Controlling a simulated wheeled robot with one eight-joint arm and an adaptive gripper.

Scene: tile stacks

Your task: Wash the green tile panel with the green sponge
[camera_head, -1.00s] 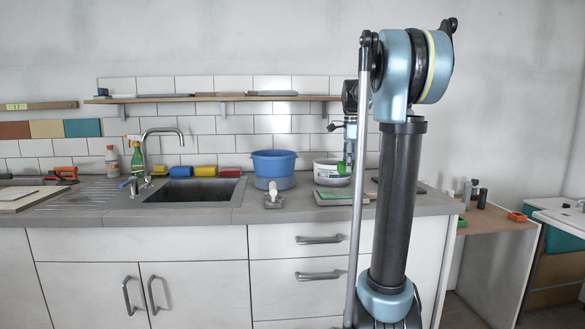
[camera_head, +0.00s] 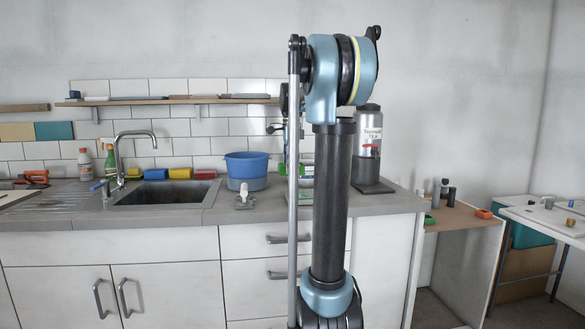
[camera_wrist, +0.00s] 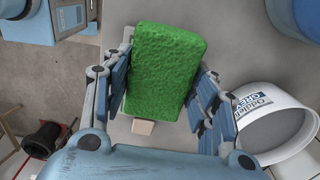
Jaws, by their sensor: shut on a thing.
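My gripper (camera_wrist: 165,85) is shut on the green sponge (camera_wrist: 165,65), a rough-textured block held between the two blue finger pads in the wrist view. The sponge is above the grey counter, beside the white bucket. I cannot make out the green tile panel in either current view; the counter behind my arm is hidden.
The white bucket (camera_wrist: 272,115) stands close right of my gripper in the wrist view. A blue basin (camera_head: 247,165) stands right of the sink (camera_head: 165,193). A dispenser (camera_head: 368,150) stands at the counter's right end. Coloured sponges lie behind the sink.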

